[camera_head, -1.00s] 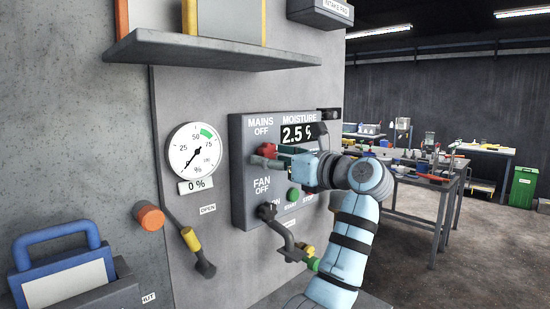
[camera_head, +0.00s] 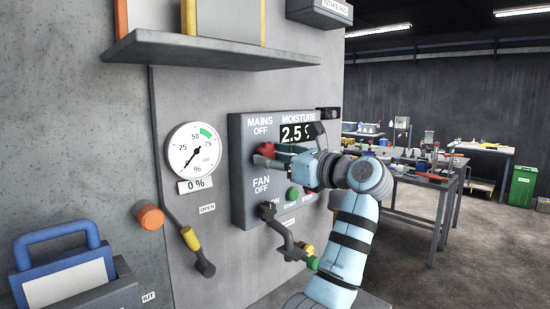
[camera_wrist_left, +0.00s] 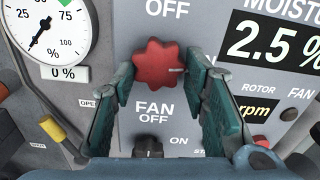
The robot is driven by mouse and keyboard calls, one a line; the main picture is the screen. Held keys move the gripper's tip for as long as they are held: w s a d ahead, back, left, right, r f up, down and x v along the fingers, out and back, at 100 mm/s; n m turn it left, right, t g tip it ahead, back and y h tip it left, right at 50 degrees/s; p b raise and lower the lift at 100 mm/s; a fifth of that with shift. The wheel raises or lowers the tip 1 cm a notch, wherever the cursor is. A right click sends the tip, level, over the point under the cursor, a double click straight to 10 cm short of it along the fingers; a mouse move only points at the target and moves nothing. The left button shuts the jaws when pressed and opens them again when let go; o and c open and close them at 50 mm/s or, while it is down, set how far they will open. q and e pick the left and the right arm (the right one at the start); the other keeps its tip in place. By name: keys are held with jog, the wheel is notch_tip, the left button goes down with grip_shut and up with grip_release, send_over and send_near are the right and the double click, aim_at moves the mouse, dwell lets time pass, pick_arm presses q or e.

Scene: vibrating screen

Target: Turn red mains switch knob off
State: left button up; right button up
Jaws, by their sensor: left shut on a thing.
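The red mains knob (camera_head: 266,150) sits on the grey control panel (camera_head: 240,190), below the "MAINS OFF" label. In the left wrist view the knob (camera_wrist_left: 158,64) is lobed, with a pale mark pointing to the right. My left gripper (camera_head: 273,156) reaches it from the right. The gripper hides the panel right of the knob in the head view. My right gripper is not in view.
Below are the black fan knob (camera_head: 267,210), a green start button (camera_head: 293,193) and a bent lever (camera_head: 287,240). Left are a dial gauge (camera_head: 193,150) reading 0 % and a yellow-banded lever (camera_head: 190,238). A shelf (camera_head: 200,52) juts out above. Workbenches stand far right.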

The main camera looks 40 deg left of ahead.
pick_arm(q)
jog(key=n, duration=0.4)
jog(key=shift+w+f, duration=0.1)
jog(key=n, duration=0.4)
jog(key=shift+w+n, duration=0.1)
jog(key=shift+n, duration=0.2)
jog(key=n, duration=0.4)
jog(key=shift+w+n, duration=0.1)
jog(key=shift+n, duration=0.2)
jog(key=shift+r+n, duration=0.2)
jog(key=shift+n, duration=1.4)
jog(key=o, duration=1.1)
jog(key=shift+r, duration=0.1)
jog(key=shift+d, duration=0.1)
